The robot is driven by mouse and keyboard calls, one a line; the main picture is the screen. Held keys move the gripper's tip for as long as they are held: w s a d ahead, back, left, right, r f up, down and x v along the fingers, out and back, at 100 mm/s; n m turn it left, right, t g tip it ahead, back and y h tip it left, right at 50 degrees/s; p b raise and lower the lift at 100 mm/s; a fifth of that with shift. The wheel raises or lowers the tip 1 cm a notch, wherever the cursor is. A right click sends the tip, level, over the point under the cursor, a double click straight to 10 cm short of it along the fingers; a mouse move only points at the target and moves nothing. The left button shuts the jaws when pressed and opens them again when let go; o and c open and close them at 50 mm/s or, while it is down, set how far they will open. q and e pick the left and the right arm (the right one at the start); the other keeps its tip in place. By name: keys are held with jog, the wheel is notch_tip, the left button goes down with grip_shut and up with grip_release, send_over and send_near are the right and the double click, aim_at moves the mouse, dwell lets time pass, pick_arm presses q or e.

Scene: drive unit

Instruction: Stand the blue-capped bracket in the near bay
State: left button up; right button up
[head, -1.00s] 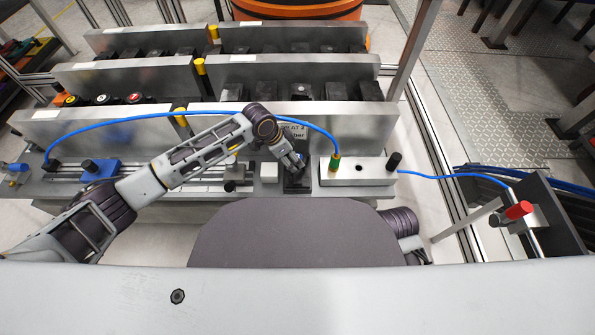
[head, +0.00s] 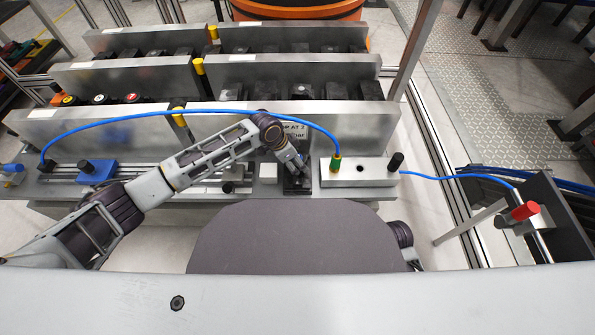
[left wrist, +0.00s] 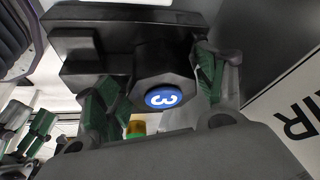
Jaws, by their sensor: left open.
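The black bracket with a round blue cap marked 3 (left wrist: 163,97) fills the middle of the left wrist view. My left gripper (left wrist: 160,92) has its green-padded fingers spread on either side of the capped part. Whether a pad touches it I cannot tell. In the head view my left gripper (head: 301,165) points down over a black piece (head: 297,185) at the front of the bench, just left of the silver block. The blue cap is hidden there by the gripper. I cannot tell which bay the bracket is in. My right gripper is not in view.
The silver block (head: 350,180) with a green-and-gold fitting (head: 335,163) and blue hose stands close right of the gripper. A blue clamp block (head: 97,172) sits at the left. A metal wall (head: 350,118) rises behind. A red handle (head: 525,210) is at far right.

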pick_arm(q)
grip_shut()
jog(key=shift+w+r, duration=0.1)
dwell(0.4)
jog(key=shift+r, duration=0.2)
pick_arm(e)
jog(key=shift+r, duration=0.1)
pick_arm(q)
jog(key=shift+r, duration=0.15)
notch_tip(320, 180, up, 2)
jog(key=shift+p, duration=0.55)
pick_arm(e)
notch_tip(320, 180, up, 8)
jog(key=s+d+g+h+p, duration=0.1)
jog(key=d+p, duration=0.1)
jog(key=p, duration=0.1)
pick_arm(q)
notch_tip(320, 180, up, 25)
jog(key=p, duration=0.5)
jog(key=shift+r, duration=0.2)
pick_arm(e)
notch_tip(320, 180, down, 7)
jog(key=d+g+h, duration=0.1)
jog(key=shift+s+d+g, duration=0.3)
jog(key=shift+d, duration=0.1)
